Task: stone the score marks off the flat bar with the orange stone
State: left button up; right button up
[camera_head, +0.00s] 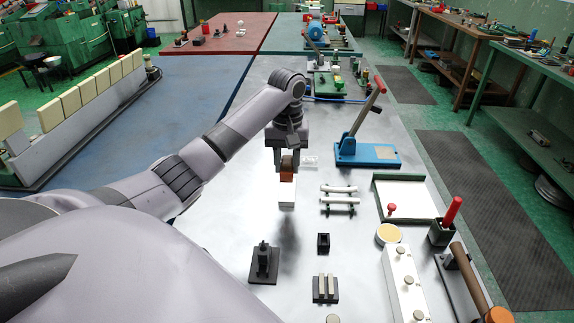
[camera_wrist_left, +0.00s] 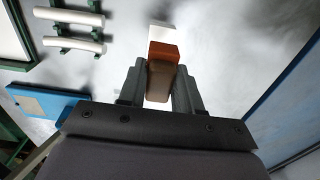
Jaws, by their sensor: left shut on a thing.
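My left gripper (camera_head: 287,168) points down above the grey bench and is shut on the orange stone (camera_head: 287,177). In the left wrist view a brown part sits between the fingers (camera_wrist_left: 160,88), with the orange stone (camera_wrist_left: 163,51) just beyond. A white block (camera_head: 286,193) shows directly below the orange part; I cannot tell whether it is joined to it. Two white round rods (camera_head: 340,200) lie across green supports to the right. Two short pale bars (camera_head: 325,287) lie on a dark holder nearer me. I cannot tell which piece is the flat bar, and no score marks show. My right gripper is out of view.
A black stand (camera_head: 264,264) and small black box (camera_head: 323,242) are nearer. A long white block (camera_head: 403,280) stands front right. Bench left of the rods is mostly clear.

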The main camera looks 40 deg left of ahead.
pick_arm(q)
jog(key=shift+r, duration=0.1)
jog(key=shift+r, duration=1.45)
